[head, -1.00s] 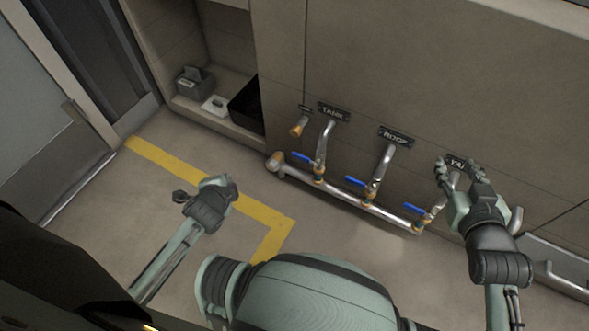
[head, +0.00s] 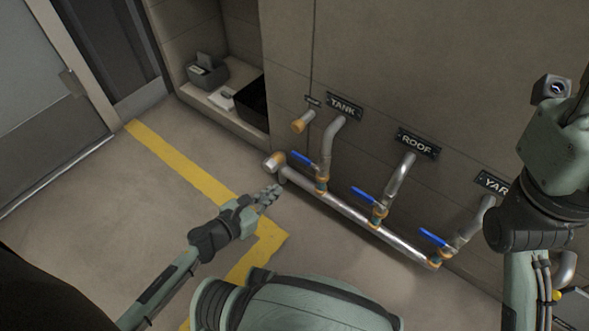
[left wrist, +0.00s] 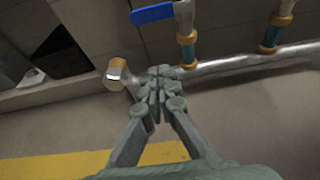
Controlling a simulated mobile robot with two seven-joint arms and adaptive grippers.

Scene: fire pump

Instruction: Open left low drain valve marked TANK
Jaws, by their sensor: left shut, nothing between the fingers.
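The TANK sign (head: 343,107) is on the wall above the leftmost of the drain pipes. That pipe's blue valve lever (head: 302,160) sticks out to the left, crosswise to its pipe; it also shows at the top of the left wrist view (left wrist: 152,13). My left gripper (head: 272,193) is shut and empty, below and left of the lever and apart from it. In the left wrist view its fingertips (left wrist: 160,74) overlap the low horizontal pipe; contact cannot be told. My right arm is at the right edge; its fingers are not clearly visible.
The ROOF lever (head: 364,196) and YARD lever (head: 433,237) sit farther right along the horizontal pipe (head: 350,220). An orange-tipped stub (head: 300,122) juts from the wall left of TANK. Open floor with a yellow line (head: 185,167) lies left.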

